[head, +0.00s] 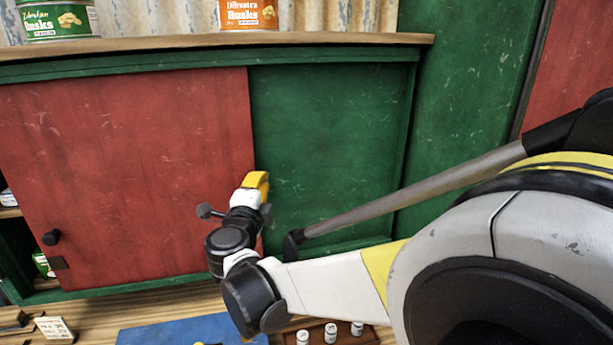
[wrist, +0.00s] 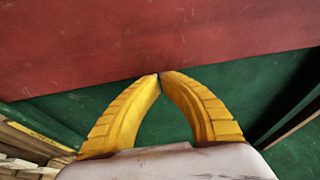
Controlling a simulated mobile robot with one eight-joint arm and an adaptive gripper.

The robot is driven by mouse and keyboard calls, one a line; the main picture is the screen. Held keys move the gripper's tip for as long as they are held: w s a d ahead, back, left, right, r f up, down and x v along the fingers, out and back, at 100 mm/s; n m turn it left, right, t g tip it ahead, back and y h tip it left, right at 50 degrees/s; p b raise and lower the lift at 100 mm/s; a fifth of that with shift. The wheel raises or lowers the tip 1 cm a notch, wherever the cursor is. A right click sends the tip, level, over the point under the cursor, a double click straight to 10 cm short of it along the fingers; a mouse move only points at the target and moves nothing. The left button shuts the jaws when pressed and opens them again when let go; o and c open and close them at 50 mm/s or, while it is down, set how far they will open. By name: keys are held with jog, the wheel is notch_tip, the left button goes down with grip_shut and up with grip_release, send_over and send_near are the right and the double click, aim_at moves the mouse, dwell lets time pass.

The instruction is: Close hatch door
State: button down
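My gripper (head: 256,180) is at the red panel's right edge, below mid-height. In the wrist view, my gripper's yellow fingers (wrist: 159,74) meet at the tips with nothing visible between them. The tips lie at the edge of the red panel (wrist: 150,35); whether they touch it I cannot tell.
A wooden shelf (head: 200,44) above holds a green rusks tin (head: 56,18) and an orange one (head: 249,13). On the counter below are a blue mat (head: 165,332), a tray with small white pieces (head: 330,333) and a price card (head: 54,329).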

aim_at(221, 184)
jog(key=s+a, duration=0.1)
jog(key=a, duration=0.2)
jog(key=s+a, duration=0.1)
jog(key=a, duration=0.2)
jog(key=s+a, duration=0.1)
jog(key=a, duration=0.2)
jog(key=shift+a, duration=0.2)
